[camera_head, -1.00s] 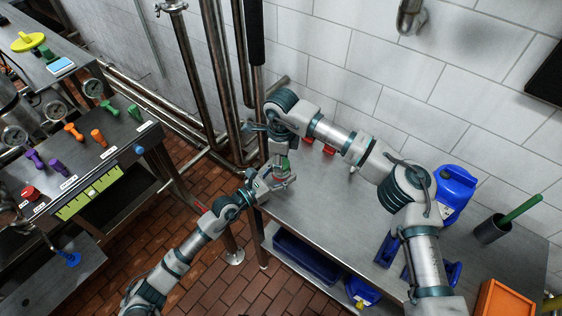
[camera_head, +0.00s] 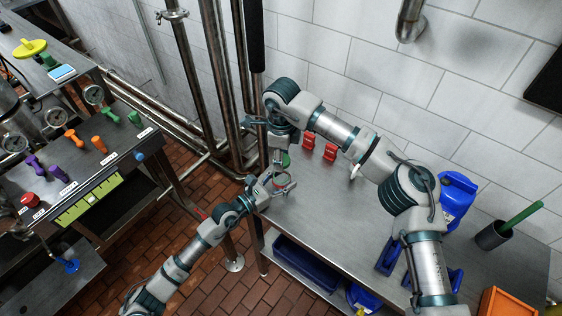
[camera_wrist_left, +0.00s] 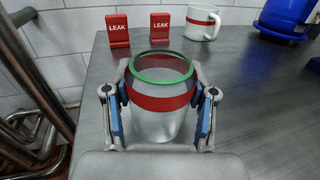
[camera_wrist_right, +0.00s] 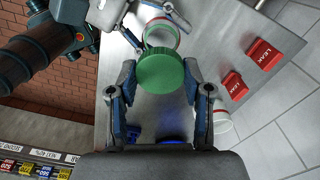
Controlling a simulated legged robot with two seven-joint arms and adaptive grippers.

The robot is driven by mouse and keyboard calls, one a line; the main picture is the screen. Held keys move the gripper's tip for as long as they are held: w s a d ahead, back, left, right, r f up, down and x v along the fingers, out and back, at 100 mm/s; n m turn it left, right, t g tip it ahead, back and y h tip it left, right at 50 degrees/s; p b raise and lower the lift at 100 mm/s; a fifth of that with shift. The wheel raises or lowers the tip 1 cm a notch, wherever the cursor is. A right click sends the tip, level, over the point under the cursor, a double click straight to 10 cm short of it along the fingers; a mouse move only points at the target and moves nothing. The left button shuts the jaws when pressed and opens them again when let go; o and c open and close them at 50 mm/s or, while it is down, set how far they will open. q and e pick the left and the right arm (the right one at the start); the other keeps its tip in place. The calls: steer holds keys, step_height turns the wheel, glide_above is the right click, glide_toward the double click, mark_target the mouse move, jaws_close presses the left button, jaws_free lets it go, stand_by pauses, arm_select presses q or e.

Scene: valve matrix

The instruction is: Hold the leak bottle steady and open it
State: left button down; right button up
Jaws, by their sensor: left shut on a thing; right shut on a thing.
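The leak bottle (camera_wrist_left: 160,124) is a clear jar with a red band and a green rim. It stands upright in the left wrist view, its mouth uncovered. My left gripper (camera_wrist_left: 161,95) is shut around its sides. The bottle's open mouth also shows in the head view (camera_head: 283,181). The round green lid (camera_wrist_right: 160,70) is off the bottle, between the fingers of my right gripper (camera_wrist_right: 160,80). In the head view the lid (camera_head: 286,160) is just above and beside the bottle, largely hidden by my right gripper (camera_head: 279,153).
Two red LEAK signs (camera_wrist_left: 118,29) (camera_wrist_left: 160,26) and a white mug (camera_wrist_left: 202,22) stand behind the bottle. A blue container (camera_head: 456,197) and a dark cup (camera_head: 492,235) are farther right on the metal table (camera_head: 330,235). Pipes (camera_head: 215,80) rise behind its left end.

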arm_select(q)
steer(key=shift+c, duration=1.3)
jaws_free()
steer(key=shift+f, duration=0.1)
steer(key=v, duration=1.2)
steer(key=shift+a, duration=0.2)
